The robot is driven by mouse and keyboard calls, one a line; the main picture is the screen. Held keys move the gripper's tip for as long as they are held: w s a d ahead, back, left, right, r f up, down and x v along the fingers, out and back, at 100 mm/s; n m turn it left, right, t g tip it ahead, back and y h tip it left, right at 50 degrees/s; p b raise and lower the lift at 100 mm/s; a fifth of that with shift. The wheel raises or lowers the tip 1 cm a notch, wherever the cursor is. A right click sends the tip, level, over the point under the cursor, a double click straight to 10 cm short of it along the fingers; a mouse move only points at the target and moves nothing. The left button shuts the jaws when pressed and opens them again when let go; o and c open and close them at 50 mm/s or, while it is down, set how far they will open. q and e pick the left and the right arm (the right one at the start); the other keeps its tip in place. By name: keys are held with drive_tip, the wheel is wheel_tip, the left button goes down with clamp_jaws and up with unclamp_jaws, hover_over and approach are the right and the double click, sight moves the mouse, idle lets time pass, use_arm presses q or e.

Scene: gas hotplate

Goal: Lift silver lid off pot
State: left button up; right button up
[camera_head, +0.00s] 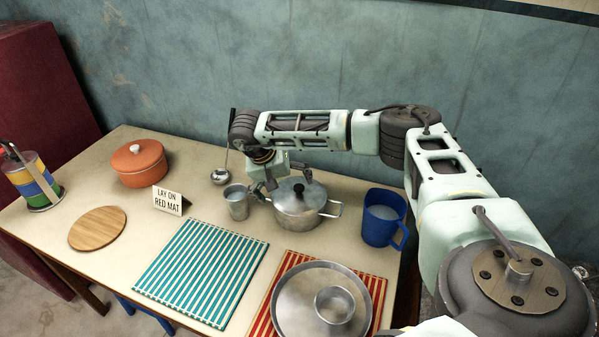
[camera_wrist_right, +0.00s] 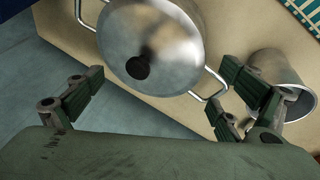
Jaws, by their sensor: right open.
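A silver pot (camera_head: 296,219) with two loop handles stands on the table. Its silver lid (camera_head: 287,199) sits on top, with a dark round knob (camera_head: 299,189). In the right wrist view the lid (camera_wrist_right: 165,45) fills the upper middle, with the knob (camera_wrist_right: 138,67) near its lower edge. My right gripper (camera_head: 285,182) is over the back left side of the pot. In the wrist view my right gripper (camera_wrist_right: 155,95) is open, its fingers wide apart with the knob between them in the picture. I see no contact with the knob. My left gripper is not in view.
A metal cup (camera_head: 237,203) stands close left of the pot, a blue pitcher (camera_head: 381,219) to the right. In front lie a teal striped mat (camera_head: 200,270) and a red striped mat (camera_head: 262,322) bearing a metal plate (camera_head: 290,305). A sign (camera_head: 168,200) reads "LAY ON RED MAT".

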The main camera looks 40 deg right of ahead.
sight(294, 197)
drive_tip(key=shift+x, duration=0.75)
drive_tip(key=shift+d+f, duration=0.2)
drive_tip(key=shift+f, duration=0.3)
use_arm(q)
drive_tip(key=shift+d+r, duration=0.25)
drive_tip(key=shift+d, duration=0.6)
use_arm(e)
drive_tip(key=c, duration=1.2)
